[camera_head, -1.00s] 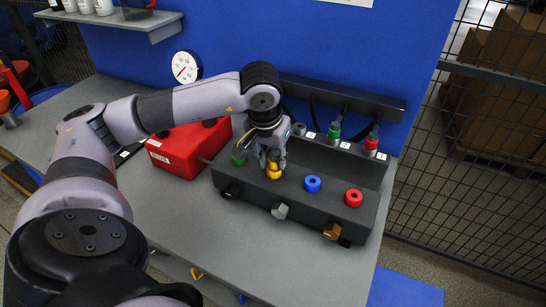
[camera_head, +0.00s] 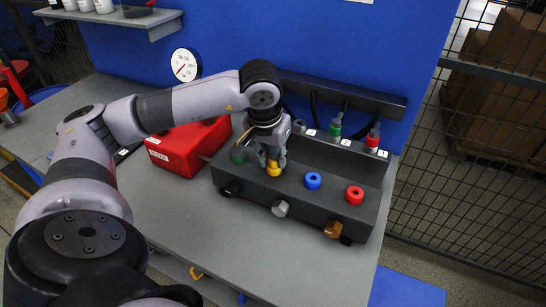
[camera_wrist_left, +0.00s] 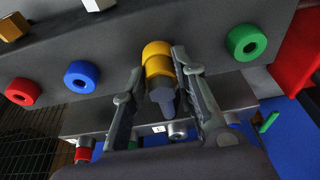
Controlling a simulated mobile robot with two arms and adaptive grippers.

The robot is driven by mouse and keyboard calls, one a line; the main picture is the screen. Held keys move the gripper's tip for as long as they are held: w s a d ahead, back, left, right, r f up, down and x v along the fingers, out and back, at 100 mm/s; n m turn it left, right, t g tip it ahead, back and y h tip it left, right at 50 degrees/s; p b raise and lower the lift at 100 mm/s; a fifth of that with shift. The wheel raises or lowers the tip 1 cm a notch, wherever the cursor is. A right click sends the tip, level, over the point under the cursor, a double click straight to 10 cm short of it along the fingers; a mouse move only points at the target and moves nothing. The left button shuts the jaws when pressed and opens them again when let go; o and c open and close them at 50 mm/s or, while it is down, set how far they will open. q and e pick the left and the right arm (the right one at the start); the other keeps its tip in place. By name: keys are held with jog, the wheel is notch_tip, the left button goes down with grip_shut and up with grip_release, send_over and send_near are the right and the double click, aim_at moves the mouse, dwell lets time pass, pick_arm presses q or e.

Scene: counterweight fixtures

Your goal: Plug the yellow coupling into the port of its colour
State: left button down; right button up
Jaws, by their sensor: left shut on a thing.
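My left gripper (camera_head: 272,157) is shut on the yellow coupling, directly over the yellow port (camera_head: 275,171) on the dark fixture (camera_head: 254,186). In the left wrist view the fingers (camera_wrist_left: 160,78) flank the yellow coupling (camera_wrist_left: 160,69), and its grey stem points back towards the camera. The coupling's yellow end is in line with the yellow port (camera_wrist_left: 155,48) and appears to meet it. How deep it sits is hidden. Green (camera_head: 238,157), blue (camera_head: 313,181) and red (camera_head: 354,196) ports stand in the same row. My right gripper is not in view.
A green coupling (camera_head: 335,129) and a red coupling (camera_head: 372,138) stand in the rear rack. Silver (camera_head: 280,208) and brass (camera_head: 333,230) hex knobs stick out of the fixture's front. A red box (camera_head: 187,148) stands close on the left. The grey table in front is clear.

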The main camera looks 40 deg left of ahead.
pick_arm(q)
jog(key=shift+s+d+f, duration=0.1)
jog(key=shift+s+f, duration=0.05)
jog(key=shift+f, duration=0.1)
jog(key=c, duration=1.2)
grip_release()
jog(key=shift+r, duration=0.15)
jog(key=shift+p+v, duration=0.75)
jog(key=shift+v, duration=0.4)
jog(key=p+v, duration=0.4)
jog(key=v, duration=0.3)
jog(key=shift+r, duration=0.3)
